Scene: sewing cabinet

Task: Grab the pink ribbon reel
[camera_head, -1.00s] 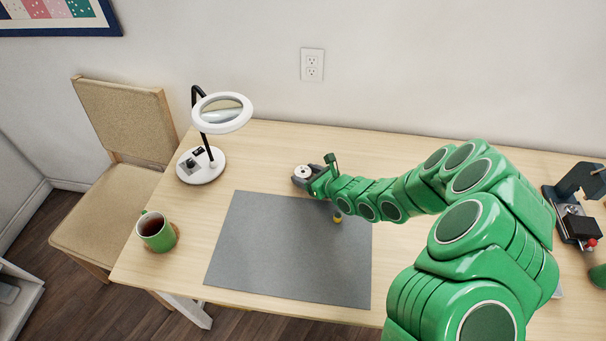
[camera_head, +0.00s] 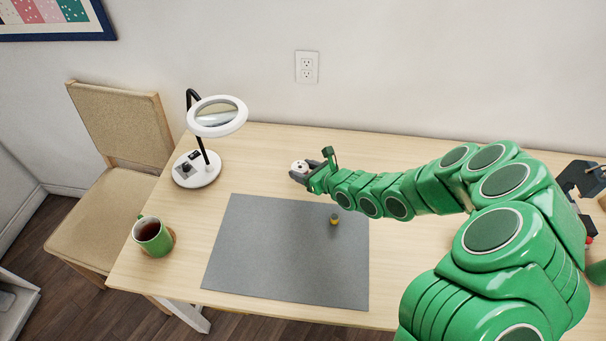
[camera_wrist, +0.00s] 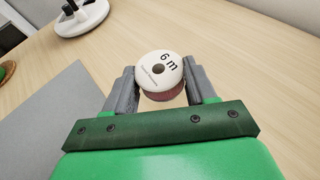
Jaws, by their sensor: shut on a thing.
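The ribbon reel (camera_wrist: 159,72) is a short round spool with a white top face marked "6 m" and a dull pink side. In the wrist view it sits between the two grey fingers of my gripper (camera_wrist: 160,84), which are shut on it. In the head view the reel (camera_head: 299,166) shows small and white at the tip of my gripper (camera_head: 303,172), behind the grey mat. Whether it is clear of the table I cannot tell for sure.
A grey mat (camera_head: 270,255) lies on the wooden table (camera_head: 180,240), with a small yellow-topped item (camera_head: 334,219) on it. A magnifier lamp (camera_head: 217,116) stands at the back left. A green mug (camera_head: 152,236) stands at front left. Dark equipment (camera_head: 583,180) stands far right.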

